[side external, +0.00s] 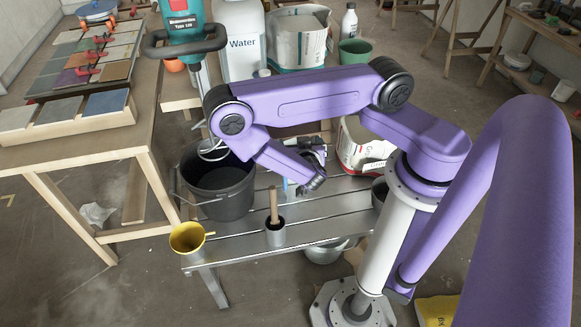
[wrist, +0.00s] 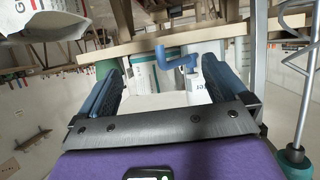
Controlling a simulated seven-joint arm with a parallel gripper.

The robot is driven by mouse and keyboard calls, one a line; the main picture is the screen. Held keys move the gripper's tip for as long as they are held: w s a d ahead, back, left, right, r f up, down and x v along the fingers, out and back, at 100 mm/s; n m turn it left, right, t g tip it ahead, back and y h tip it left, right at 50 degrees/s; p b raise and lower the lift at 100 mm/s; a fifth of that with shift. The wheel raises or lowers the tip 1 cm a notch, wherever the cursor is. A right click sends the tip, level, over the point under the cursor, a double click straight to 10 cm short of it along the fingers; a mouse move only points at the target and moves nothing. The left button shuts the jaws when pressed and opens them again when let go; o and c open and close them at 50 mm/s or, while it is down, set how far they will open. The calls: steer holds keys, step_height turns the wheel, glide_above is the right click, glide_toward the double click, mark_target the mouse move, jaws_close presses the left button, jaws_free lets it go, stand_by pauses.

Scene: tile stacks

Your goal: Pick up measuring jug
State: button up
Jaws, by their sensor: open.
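A yellow jug (side external: 187,239) with a side handle, the likeliest measuring jug, stands upright at the front left corner of the slatted metal bench (side external: 330,212). I see no scale marks on it at this size. My gripper (side external: 314,184) is over the middle of the bench, to the right of the jug and apart from it. In the wrist view my gripper (wrist: 165,85) shows two separated fingers with nothing held between them. The jug does not show in the wrist view.
A black bucket (side external: 217,185) stands behind the jug, with a mixer (side external: 186,28) above it. A bent blue piece (wrist: 178,58) shows beyond the fingers. A tile table (side external: 80,140) is at left.

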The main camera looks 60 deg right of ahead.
step_height(320, 180, down, 12)
steer(key=x, duration=1.7)
steer(key=shift+d+f, duration=0.25)
steer(key=shift+w, duration=0.15)
steer(key=c, duration=1.5)
steer(key=shift+c, duration=1.2)
steer(key=shift+r, duration=0.25)
